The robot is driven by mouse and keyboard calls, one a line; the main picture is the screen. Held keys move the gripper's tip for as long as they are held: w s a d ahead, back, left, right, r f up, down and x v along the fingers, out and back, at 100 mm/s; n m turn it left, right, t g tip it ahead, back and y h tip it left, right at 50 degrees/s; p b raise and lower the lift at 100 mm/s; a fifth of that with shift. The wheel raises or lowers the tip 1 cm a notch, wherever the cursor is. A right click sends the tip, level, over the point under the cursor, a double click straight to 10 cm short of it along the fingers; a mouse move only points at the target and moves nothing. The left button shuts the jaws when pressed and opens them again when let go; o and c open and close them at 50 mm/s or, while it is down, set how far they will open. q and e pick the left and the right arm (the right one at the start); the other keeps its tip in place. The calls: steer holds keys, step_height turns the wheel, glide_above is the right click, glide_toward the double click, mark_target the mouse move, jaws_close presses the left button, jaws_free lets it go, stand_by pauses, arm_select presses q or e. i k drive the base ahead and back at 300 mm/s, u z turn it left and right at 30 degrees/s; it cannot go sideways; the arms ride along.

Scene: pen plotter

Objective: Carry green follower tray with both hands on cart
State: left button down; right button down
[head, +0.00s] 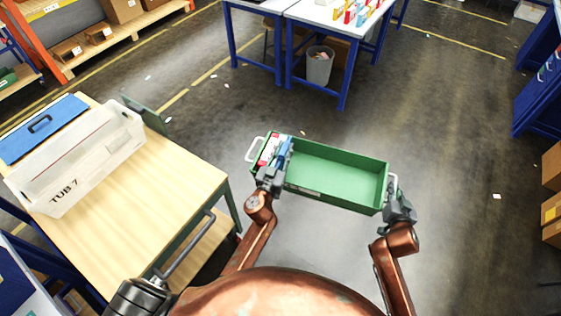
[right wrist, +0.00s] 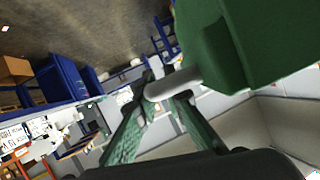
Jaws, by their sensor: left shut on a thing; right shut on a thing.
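The green follower tray (head: 340,178) is in front of me in the head view, roughly level, with a pale handle at each end. Red, white and blue pieces (head: 268,150) lie at its left end; most of its floor is bare. My left gripper (head: 276,172) is shut at the tray's left end; its exact contact is hidden, and the left handle shows beside it. My right gripper (head: 396,204) is shut on the right handle; in the right wrist view the pale handle (right wrist: 172,84) lies between its fingers (right wrist: 160,100). The wood-topped cart (head: 185,175) stands at left.
A white tub marked TUB 7 (head: 80,155) and a blue case (head: 40,128) occupy the cart's left part; its right part is bare. Blue-legged tables (head: 335,15) and a grey bin (head: 319,66) stand ahead. Open floor lies right of the tray.

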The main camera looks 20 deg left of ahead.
mark_target(149, 213)
steer(key=i, duration=0.85)
steer(key=u, duration=2.55)
